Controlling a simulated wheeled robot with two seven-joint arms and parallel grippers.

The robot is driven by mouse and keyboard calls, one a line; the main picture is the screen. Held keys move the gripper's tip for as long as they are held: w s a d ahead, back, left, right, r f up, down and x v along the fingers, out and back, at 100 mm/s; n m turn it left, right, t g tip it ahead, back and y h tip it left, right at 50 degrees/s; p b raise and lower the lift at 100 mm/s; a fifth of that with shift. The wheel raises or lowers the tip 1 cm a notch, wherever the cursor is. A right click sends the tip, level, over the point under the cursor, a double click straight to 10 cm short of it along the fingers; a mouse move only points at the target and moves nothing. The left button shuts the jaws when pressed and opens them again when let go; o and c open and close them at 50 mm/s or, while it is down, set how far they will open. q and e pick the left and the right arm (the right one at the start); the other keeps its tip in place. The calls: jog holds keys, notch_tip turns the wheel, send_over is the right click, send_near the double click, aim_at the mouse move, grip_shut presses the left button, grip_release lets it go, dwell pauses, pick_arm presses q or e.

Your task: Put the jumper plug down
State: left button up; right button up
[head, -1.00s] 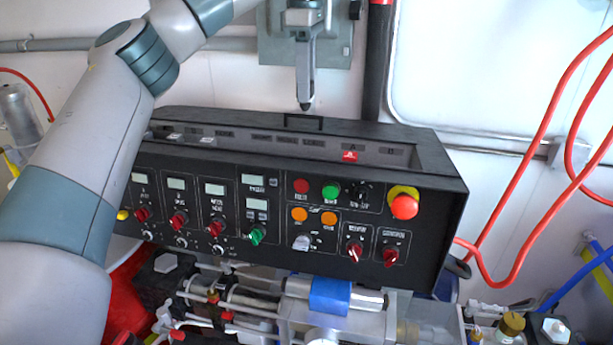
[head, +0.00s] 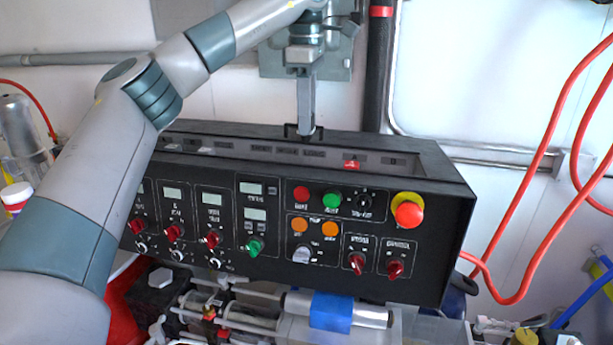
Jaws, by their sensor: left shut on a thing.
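My left gripper (head: 306,134) points straight down at the top rear edge of the black control console (head: 455,215). It is shut, with its fingertips at the small black bracket (head: 290,131) on that edge. The jumper plug in its jaws is mostly hidden; only a dark bit shows at the tips. I cannot tell whether it touches the console. A red piece with a white mark (head: 351,162) sits in the recessed top strip near the label A. My right gripper is not in view.
The console front carries knobs, small displays and a red emergency button (head: 408,214). Red hoses (head: 540,165) loop at the right. A dark vertical pipe (head: 378,80) stands behind the console. Pipes and a blue-wrapped cylinder (head: 331,311) lie below.

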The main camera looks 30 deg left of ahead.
aim_at(306, 140)
pick_arm(q)
notch_tip(306, 140, down, 5)
jog(key=shift+f+p, duration=0.2)
jog(key=shift+p, duration=0.6)
jog(key=shift+f, duration=0.25)
jog(key=shift+f, duration=0.1)
notch_tip(306, 140, down, 2)
jog(key=shift+f+p, duration=0.25)
jog(key=shift+p, duration=0.45)
jog(key=shift+f, duration=0.55)
jog(key=shift+f, duration=0.2)
